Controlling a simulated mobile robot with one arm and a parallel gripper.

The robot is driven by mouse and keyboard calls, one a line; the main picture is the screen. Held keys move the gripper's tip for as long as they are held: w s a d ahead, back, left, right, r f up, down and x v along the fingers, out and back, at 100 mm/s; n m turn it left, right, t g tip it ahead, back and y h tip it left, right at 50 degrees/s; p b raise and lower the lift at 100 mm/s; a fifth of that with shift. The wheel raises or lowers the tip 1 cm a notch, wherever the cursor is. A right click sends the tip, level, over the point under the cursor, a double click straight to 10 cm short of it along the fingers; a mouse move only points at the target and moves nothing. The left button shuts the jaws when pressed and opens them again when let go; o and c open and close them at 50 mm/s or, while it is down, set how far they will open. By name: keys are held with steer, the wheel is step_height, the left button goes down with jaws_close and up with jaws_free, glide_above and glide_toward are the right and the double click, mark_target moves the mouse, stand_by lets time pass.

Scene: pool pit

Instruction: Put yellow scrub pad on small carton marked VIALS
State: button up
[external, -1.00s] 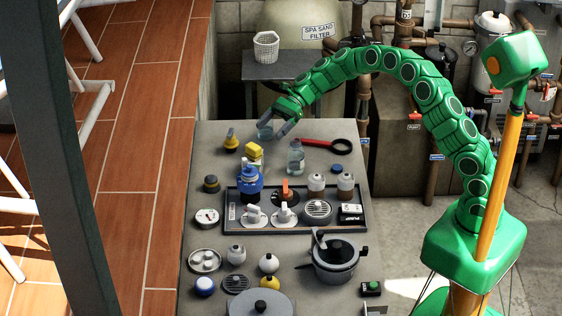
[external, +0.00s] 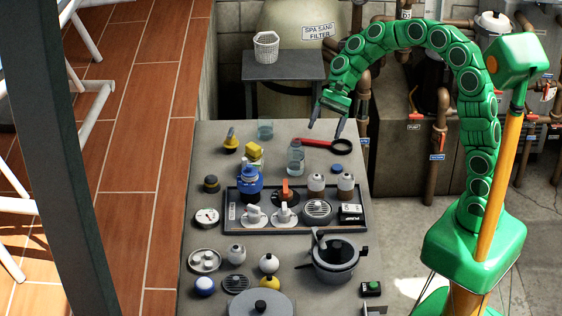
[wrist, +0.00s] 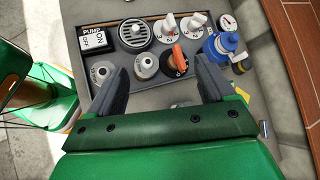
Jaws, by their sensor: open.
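The yellow scrub pad (external: 253,148) shows in the external view as a small yellow block in the left back part of the table. It appears to rest on a small pale box (external: 257,162), probably the carton marked VIALS, though no lettering is readable. My gripper (external: 341,127) is open and empty over the table's back right edge, well to the right of the pad and apart from it. In the wrist view my gripper's two fingers (wrist: 163,78) are spread with nothing between them. A bit of yellow (wrist: 241,93) peeks out beside the right finger there.
A blue valve-like piece (external: 250,180) stands just in front of the pale box. A clear jar (external: 295,158) and a red-handled ring tool (external: 325,144) lie to the right. A glass (external: 265,129) stands behind. A dark tray (external: 233,224) of fittings fills the middle.

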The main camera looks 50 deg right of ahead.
steer(key=s+d+n+h, duration=0.3)
steer(key=s+d, duration=0.4)
steer(key=s, duration=0.4)
steer(key=s+d+f+n+h, duration=0.1)
steer(key=s+d+n+h, duration=0.2)
steer(key=s+d, duration=0.5)
steer(key=s+d+f+n+t+h, duration=0.1)
steer(key=s+d+n+h, duration=0.2)
steer(key=s+d, duration=0.5)
steer(key=s, duration=0.5)
steer(key=shift+s+d, duration=0.2)
steer(key=shift+s, duration=0.15)
